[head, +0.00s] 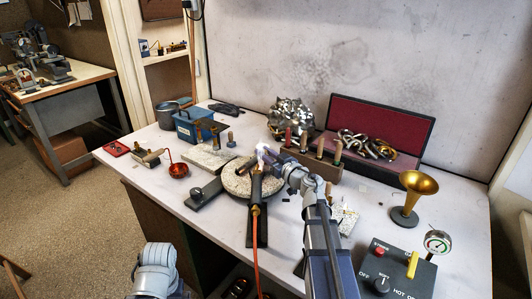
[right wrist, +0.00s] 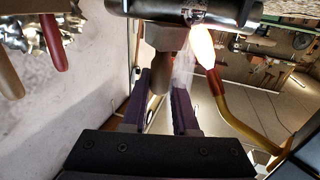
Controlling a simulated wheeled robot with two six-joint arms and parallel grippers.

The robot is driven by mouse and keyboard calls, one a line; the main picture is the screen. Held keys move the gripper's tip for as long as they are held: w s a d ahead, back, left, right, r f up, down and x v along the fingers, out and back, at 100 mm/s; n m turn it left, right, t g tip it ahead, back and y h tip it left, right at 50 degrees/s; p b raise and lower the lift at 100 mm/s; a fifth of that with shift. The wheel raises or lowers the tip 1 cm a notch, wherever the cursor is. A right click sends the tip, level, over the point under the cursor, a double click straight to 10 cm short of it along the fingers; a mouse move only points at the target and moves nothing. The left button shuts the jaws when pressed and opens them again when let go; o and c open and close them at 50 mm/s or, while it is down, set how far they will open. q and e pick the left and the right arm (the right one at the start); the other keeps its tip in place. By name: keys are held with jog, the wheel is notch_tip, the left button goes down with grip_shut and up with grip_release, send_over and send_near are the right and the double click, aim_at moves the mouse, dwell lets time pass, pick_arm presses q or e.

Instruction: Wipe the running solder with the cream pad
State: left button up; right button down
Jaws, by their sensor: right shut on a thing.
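My right gripper (head: 272,158) reaches over the round, pale turntable (head: 234,183), close to a bright flame. In the right wrist view its purple fingers (right wrist: 163,105) are closed around a brown handle (right wrist: 159,75). The handle leads to a grey-tan block, which looks like the shaded pad (right wrist: 166,38), near a dark cylinder (right wrist: 185,10). The torch (head: 256,190) stands in front of the turntable, with its flame (right wrist: 201,45) right beside the block. I cannot make out the running solder. Only part of my left arm shows at the bottom left; its gripper is out of view.
A tool rack (head: 305,160) with several handles stands just behind the gripper. An orange hose (head: 258,240) runs off the front edge. A brass horn bell (head: 411,195) and a control box (head: 395,268) occupy the right. A copper cup (head: 179,170) sits left.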

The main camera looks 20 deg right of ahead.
jog(key=shift+s+a, duration=0.25)
jog(key=shift+a, duration=0.2)
jog(key=shift+w+d+r, duration=0.15)
jog(key=shift+w+d, duration=0.2)
jog(key=shift+d, duration=0.2)
jog(key=shift+w+d+r, duration=0.1)
jog(key=shift+w+d, duration=0.2)
jog(key=shift+d, duration=0.25)
notch_tip(320, 180, up, 8)
jog(key=p, duration=0.8)
